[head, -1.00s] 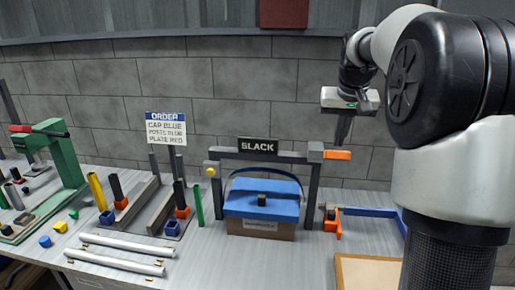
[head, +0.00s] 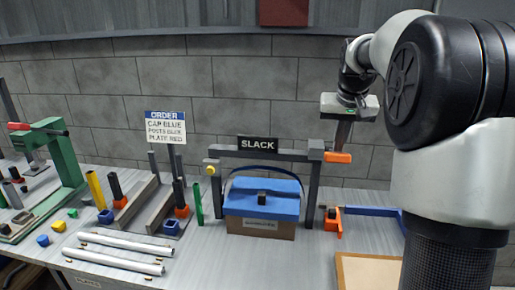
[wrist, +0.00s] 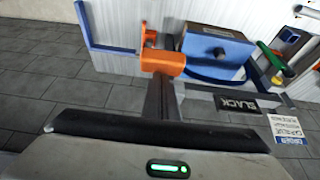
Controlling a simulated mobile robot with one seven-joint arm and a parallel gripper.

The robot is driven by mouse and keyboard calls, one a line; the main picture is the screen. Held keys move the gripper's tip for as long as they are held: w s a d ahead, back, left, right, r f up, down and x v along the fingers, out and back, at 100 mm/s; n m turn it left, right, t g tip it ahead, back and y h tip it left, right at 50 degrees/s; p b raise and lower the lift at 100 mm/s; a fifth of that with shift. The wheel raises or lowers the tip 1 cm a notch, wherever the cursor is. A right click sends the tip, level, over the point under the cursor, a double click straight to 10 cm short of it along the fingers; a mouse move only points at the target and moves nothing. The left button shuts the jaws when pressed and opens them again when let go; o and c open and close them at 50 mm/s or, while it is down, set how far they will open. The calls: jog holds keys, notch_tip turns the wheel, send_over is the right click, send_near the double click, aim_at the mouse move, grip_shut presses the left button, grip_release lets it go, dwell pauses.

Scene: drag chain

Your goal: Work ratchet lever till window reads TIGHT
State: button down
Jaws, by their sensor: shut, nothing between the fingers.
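The window (head: 258,144) on the dark frame's crossbar reads SLACK. The orange ratchet lever (head: 338,157) sticks out to the right from the crossbar's right end, roughly level. My gripper (head: 342,148) is shut and empty, pointing down, its tips at the lever from above. In the wrist view the lever (wrist: 163,61) shows just beyond my fingers (wrist: 158,92); they look touching or nearly so. A blue-lidded box (head: 261,199) with a dark strap over it stands under the frame.
An orange clamp with a blue bar (head: 370,211) lies right of the frame. A wooden board (head: 368,270) is at front right. The front middle of the bench is clear.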

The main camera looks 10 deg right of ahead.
aim_at(339, 154)
jog(key=shift+s+a+f+b, duration=0.1)
jog(key=shift+s+f+b, duration=0.15)
jog(key=shift+f+b, duration=0.5)
jog(key=shift+s+a+f+b, duration=0.1)
jog(key=shift+s+f+b, duration=0.15)
jog(key=shift+f+b, duration=0.45)
jog(key=shift+f, duration=0.25)
jog(key=shift+s+f+b, duration=0.1)
jog(key=shift+f+b, duration=0.2)
jog(key=shift+f, duration=0.15)
jog(key=shift+r, duration=0.1)
notch_tip(339, 154, up, 14)
jog(key=p, duration=1.2)
jog(key=shift+d, duration=0.1)
